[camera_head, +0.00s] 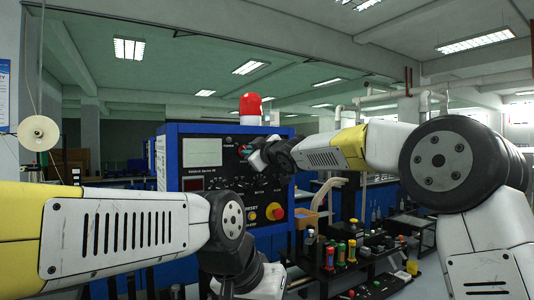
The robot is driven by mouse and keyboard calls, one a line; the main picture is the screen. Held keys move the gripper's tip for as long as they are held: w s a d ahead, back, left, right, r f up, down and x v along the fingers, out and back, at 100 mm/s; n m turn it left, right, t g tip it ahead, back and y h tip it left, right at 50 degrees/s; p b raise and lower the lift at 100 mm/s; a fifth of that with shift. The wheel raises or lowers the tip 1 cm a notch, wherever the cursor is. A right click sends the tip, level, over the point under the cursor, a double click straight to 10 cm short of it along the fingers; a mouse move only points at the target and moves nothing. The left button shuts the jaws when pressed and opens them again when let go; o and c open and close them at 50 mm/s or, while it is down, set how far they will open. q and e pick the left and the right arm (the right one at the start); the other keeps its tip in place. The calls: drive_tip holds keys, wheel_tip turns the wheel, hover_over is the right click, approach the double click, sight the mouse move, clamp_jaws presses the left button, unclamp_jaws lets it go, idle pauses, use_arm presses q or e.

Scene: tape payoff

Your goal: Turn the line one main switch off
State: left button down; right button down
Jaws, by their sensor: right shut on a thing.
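The blue control cabinet (171,202) stands ahead with a dark front panel. My right arm reaches in from the right, and my right gripper (246,151) is at the panel's upper right. It is shut on a small control there, apparently the main switch, which the gripper mostly hides. The switch's position and its label cannot be read. My left arm crosses the lower left, and its wrist runs out of the bottom edge. The left gripper is not in view.
A red beacon (251,105) tops the cabinet. A white reel (38,133) hangs at far left.

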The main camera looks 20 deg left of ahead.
drive_tip(key=shift+n, duration=0.6)
drive_tip(key=c, duration=1.5)
unclamp_jaws()
drive_tip(key=shift+d, duration=0.1)
drive_tip(key=v, duration=0.7)
drive_tip(key=shift+s+d, duration=0.25)
